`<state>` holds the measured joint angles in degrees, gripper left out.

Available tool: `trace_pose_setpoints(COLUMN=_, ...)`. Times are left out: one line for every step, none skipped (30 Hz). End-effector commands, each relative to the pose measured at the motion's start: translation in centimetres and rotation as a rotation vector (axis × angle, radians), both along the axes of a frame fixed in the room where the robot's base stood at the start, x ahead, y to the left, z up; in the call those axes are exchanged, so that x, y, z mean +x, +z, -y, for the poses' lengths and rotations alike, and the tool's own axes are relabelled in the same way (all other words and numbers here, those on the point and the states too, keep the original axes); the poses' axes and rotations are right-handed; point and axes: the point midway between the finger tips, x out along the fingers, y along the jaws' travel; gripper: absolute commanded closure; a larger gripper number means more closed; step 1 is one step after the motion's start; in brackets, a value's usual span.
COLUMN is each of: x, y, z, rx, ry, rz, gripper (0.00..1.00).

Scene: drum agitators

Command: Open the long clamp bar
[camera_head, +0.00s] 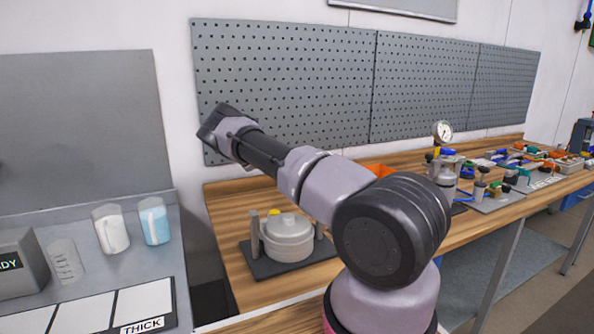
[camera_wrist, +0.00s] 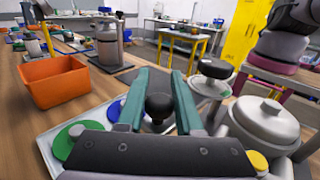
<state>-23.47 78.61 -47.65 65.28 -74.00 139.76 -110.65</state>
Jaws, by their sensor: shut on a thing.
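In the wrist view, my gripper (camera_wrist: 163,78) has two teal fingers, shut on a round black knob (camera_wrist: 158,104) between them. The knob's lower end and whatever it joins are hidden by the gripper body, and I cannot make out a long clamp bar for certain. Just right of the fingers, another dark knob (camera_wrist: 215,68) stands on a pale post. A lidded grey-white pot (camera_wrist: 265,120) is at the right; a similar pot (camera_head: 288,240) sits between posts on a dark base plate (camera_head: 270,265) in the head view.
In the wrist view, an orange bin (camera_wrist: 57,82) stands left of the fingers. Blue (camera_wrist: 70,140) and green (camera_wrist: 113,110) discs lie close left, a yellow disc (camera_wrist: 258,161) close right. A metal canister (camera_wrist: 110,46) stands farther back. A pegboard (camera_head: 290,80) rises behind the bench.

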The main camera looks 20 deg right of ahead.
Motion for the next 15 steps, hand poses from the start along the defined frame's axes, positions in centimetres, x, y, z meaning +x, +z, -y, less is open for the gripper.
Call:
trace_pose_setpoints(x=-0.02, y=-0.02, z=0.3, rx=-0.001, ry=-0.01, rz=0.0, gripper=1.0)
trace_pose_setpoints(x=-0.05, y=-0.03, z=0.39, rx=-0.001, ry=-0.016, rz=0.0, gripper=1.0)
trace_pose_setpoints(x=-0.08, y=-0.04, z=0.48, rx=-0.001, ry=-0.022, rz=0.0, gripper=1.0)
trace_pose_setpoints(x=-0.09, y=-0.04, z=0.54, rx=-0.001, ry=-0.025, rz=-0.001, gripper=1.0)
trace_pose_setpoints(x=-0.1, y=-0.05, z=0.58, rx=-0.001, ry=-0.027, rz=-0.001, gripper=1.0)
trace_pose_setpoints(x=-0.11, y=-0.04, z=0.62, rx=-0.001, ry=-0.03, rz=-0.001, gripper=1.0)
trace_pose_setpoints(x=-0.12, y=-0.04, z=0.64, rx=-0.001, ry=-0.031, rz=-0.001, gripper=1.0)
trace_pose_setpoints(x=-0.12, y=-0.04, z=0.66, rx=-0.001, ry=-0.032, rz=-0.001, gripper=1.0)
trace_pose_setpoints(x=-0.13, y=-0.04, z=0.66, rx=-0.001, ry=-0.033, rz=-0.001, gripper=1.0)
trace_pose_setpoints(x=-0.13, y=-0.04, z=0.66, rx=-0.001, ry=-0.033, rz=-0.001, gripper=1.0)
trace_pose_setpoints(x=-0.13, y=-0.04, z=0.66, rx=-0.001, ry=-0.033, rz=-0.001, gripper=1.0)
trace_pose_setpoints(x=-0.13, y=-0.04, z=0.66, rx=-0.001, ry=-0.033, rz=-0.001, gripper=1.0)
trace_pose_setpoints(x=-0.14, y=-0.04, z=0.66, rx=-0.001, ry=-0.033, rz=-0.001, gripper=1.0)
trace_pose_setpoints(x=-0.14, y=-0.04, z=0.66, rx=-0.001, ry=-0.033, rz=-0.001, gripper=1.0)
trace_pose_setpoints(x=-0.14, y=-0.04, z=0.66, rx=-0.001, ry=-0.033, rz=-0.001, gripper=1.0)
